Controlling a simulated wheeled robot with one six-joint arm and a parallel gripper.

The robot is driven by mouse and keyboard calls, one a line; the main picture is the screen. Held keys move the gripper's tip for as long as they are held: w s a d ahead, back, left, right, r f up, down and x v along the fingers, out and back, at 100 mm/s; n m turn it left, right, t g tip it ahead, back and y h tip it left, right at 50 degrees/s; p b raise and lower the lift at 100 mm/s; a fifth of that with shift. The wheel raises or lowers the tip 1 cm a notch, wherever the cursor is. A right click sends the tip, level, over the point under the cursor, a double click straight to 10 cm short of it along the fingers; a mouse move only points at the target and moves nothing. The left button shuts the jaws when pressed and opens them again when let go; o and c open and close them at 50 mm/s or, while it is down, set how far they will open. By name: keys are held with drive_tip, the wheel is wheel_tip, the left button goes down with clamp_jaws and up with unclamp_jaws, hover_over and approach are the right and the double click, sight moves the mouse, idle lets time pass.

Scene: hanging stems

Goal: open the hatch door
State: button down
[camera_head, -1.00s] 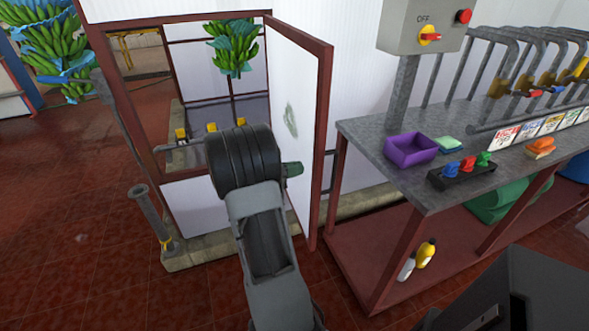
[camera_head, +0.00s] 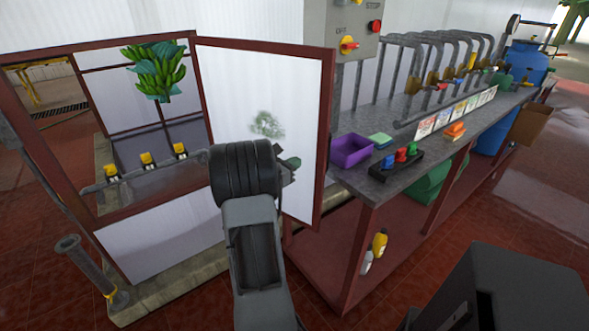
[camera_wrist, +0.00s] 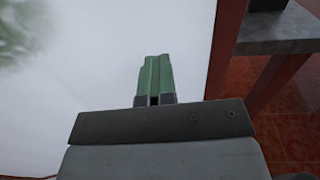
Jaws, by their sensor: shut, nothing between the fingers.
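The hatch door (camera_head: 235,95) is a white panel in a red-brown frame with a grey-green smudge on it. It is swung out from the hatch opening, hinged at its left edge, and stands open at a wide angle. My gripper (camera_head: 292,163) is in front of the door's inner face, near the free right edge, partly hidden by my wrist. In the wrist view, its green fingers (camera_wrist: 155,75) are together and empty before the white panel, with the door's red edge to the right. Whether they touch the panel I cannot tell.
Through the opening hangs a banana bunch (camera_head: 157,70). A grey-topped bench (camera_head: 400,185) with a purple tray (camera_head: 351,150) stands close right of the door's free edge. A control box (camera_head: 352,25) is above it.

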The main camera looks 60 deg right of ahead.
drive_tip(key=shift+s+d+r, duration=0.1)
drive_tip(key=shift+d+r, duration=0.1)
drive_tip(key=shift+r, duration=0.1)
drive_tip(key=w+a, duration=0.2)
drive_tip(key=a, duration=1.2)
drive_tip(key=shift+a+f, duration=0.15)
drive_tip(key=shift+f, duration=0.15)
drive_tip(key=s+a+f+m+y+p, duration=0.1)
drive_tip(key=a+f+m+y, duration=0.1)
drive_tip(key=a+m+y, duration=0.35)
drive_tip(key=s+a+f+m+y+p, duration=0.2)
drive_tip(key=a+f+m+y, duration=0.15)
drive_tip(key=a+m, duration=0.2)
drive_tip(key=w+a+r+m+t+y+p, duration=0.1)
drive_tip(key=a+r+t+y+p, duration=0.3)
drive_tip(key=a+r, duration=0.5)
drive_tip(key=w+a+r+m+t+y+p, duration=0.1)
drive_tip(key=w+a+r+t+y+p, duration=0.2)
drive_tip(key=a, duration=1.2)
wheel_tip(320, 180, up, 6)
drive_tip(key=w+t+p, duration=0.1)
drive_tip(key=t, duration=0.2)
drive_tip(key=shift+w+a+f+y+p, duration=0.15)
drive_tip(key=shift+w+a+y+p, duration=0.2)
drive_tip(key=shift+a+y+p, duration=0.05)
